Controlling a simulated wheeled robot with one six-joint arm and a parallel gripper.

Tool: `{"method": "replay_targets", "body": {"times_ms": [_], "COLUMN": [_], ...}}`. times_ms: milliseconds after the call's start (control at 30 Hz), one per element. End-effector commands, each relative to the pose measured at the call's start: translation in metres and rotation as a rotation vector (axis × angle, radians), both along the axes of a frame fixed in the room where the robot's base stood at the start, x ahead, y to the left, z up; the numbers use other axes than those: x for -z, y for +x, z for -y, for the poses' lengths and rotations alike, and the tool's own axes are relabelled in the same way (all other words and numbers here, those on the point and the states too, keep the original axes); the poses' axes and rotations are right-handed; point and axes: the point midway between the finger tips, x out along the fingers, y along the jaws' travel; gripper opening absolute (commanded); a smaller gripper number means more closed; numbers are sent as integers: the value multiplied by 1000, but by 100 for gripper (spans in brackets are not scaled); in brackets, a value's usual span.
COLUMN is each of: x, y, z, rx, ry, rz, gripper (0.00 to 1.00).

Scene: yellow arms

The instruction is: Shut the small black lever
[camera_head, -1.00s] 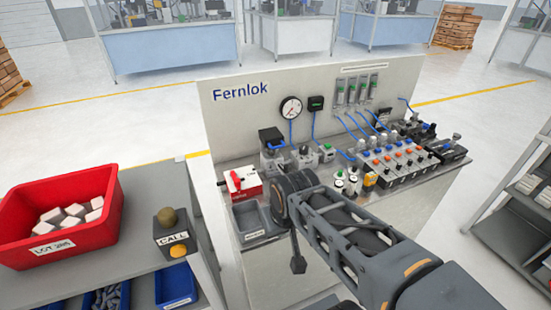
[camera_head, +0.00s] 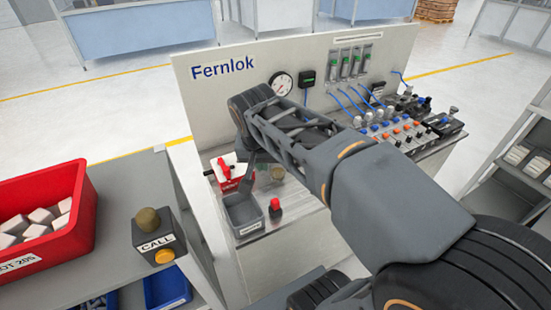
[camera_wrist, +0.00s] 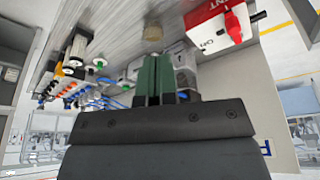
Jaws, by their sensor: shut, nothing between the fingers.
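My gripper (camera_wrist: 154,60) shows in the wrist view with its green fingers together and nothing between them. It is over the left part of the bench, close to grey and clear fittings (camera_wrist: 185,75) that lie beyond the fingers. A white and red box with a red handle (camera_wrist: 230,22) is to the right of the fingers, apart from them. A small dark piece (camera_wrist: 258,16) sticks out beside that handle; I cannot tell whether it is the small black lever.
The Fernlok panel (camera_head: 215,100) stands behind the bench. The white and red box (camera_head: 229,170), a grey bin (camera_head: 243,213) and a red button (camera_head: 275,206) sit at its left. Valves and blue tubes (camera_head: 345,100) fill the right. A call box (camera_head: 155,238) stands left.

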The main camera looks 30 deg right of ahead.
Motion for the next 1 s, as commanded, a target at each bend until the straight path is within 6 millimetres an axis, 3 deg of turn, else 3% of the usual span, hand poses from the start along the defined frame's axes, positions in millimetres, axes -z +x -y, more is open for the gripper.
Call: {"method": "replay_targets", "body": {"times_ms": [100, 300, 733, 1000], "x": [-6, -19, -22, 8], "y": [23, 41, 43, 49], "z": [9, 18, 19, 28], "rx": [188, 382, 414, 414], "ry": [-18, -36, -36, -38], "rz": [22, 56, 62, 58], "gripper": [0, 0, 0, 0]}}
